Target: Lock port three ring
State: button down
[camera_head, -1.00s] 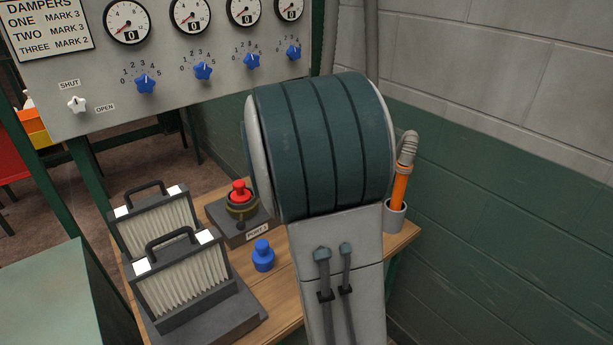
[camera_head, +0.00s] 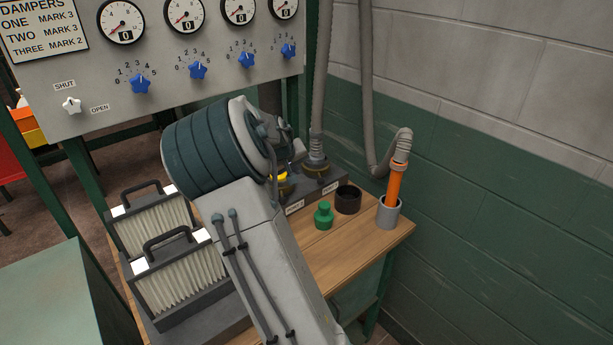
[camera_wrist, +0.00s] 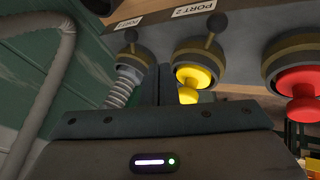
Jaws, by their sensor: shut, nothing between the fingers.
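Port three is at the right end of the dark port block (camera_head: 336,186), with a grey hose (camera_head: 318,130) standing in it. Its dark ring (camera_wrist: 130,58) shows at the left in the wrist view, with a small knobbed lever (camera_wrist: 131,36). The hose runs down from that ring. My gripper (camera_wrist: 159,68) is shut and empty. In the wrist view its fingertips overlap the gap between port three's ring and port two's yellow plug (camera_wrist: 195,78); contact is not clear. In the head view my arm hides the fingers.
Port one has a red plug (camera_wrist: 300,85). On the bench stand a green plug (camera_head: 324,216), a black cup (camera_head: 348,199) and a grey holder (camera_head: 388,213) with an orange-ended hose (camera_head: 395,182). Two filters (camera_head: 150,222) are at left. A gauge panel (camera_head: 215,100) stands behind.

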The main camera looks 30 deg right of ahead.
aim_at(320, 178)
jog(key=p+x, duration=0.1)
jog(key=x, duration=0.8)
jog(key=shift+d+f, duration=0.1)
jog(key=shift+f, duration=0.05)
jog(key=shift+d+f+p, duration=0.25)
jog(key=shift+d+p, duration=0.15)
jog(key=shift+d, duration=0.55)
jog(key=shift+d+f+p, duration=0.25)
jog(key=shift+d+p, duration=0.15)
jog(key=shift+d, duration=0.6)
jog(key=shift+s+d, duration=0.1)
